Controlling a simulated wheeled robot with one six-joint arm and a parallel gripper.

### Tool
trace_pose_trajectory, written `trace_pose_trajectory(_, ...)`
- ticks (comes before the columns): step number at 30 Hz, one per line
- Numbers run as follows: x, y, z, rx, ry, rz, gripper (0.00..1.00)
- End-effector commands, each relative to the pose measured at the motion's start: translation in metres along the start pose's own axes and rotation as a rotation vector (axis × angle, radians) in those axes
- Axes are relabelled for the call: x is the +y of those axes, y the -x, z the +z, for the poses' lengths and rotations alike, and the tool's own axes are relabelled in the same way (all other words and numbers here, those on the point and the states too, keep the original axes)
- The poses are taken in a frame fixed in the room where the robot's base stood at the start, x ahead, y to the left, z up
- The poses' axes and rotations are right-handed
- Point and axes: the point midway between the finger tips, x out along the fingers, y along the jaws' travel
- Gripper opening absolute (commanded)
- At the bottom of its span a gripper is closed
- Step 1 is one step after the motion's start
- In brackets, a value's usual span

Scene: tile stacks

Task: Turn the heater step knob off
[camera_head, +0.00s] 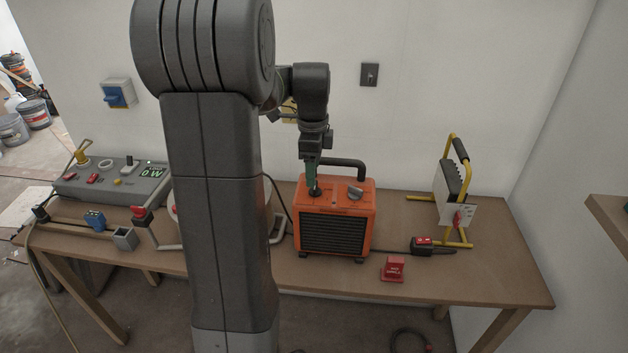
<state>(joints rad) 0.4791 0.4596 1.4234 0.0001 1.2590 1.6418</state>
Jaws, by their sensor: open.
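An orange heater (362,223) with a dark front grille and a black handle stands upright near the middle of the table. A grey knob (355,192) is on the right of its top face. My gripper (315,190) points down at the left of the heater's top, over a dark spot that looks like a second knob. The fingers are small here, and I cannot tell whether they touch that knob. The setting of either knob is too small to read.
A work lamp on a yellow stand (452,190), a red-switch box (432,246) and a red block (394,268) are to the right. A grey control panel (112,184) is at the left. The table's (490,285) front right is clear.

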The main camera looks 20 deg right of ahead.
Motion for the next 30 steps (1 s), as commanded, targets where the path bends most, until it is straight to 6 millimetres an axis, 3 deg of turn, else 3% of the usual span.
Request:
trace_pose_trajectory(3, 0.001, -0.021, 0.0, 0.0, 0.001, 0.004, 0.6)
trace_pose_trajectory(9, 0.0, -0.042, 0.0, 0.0, 0.0, 0.002, 0.6)
trace_pose_trajectory(20, 0.0, -0.047, 0.0, 0.0, 0.0, -0.001, 0.6)
trace_pose_trajectory(27, 0.0, -0.047, 0.0, 0.0, 0.0, -0.001, 0.15)
trace_pose_trajectory(30, 0.0, -0.047, 0.0, 0.0, 0.001, 0.0, 0.15)
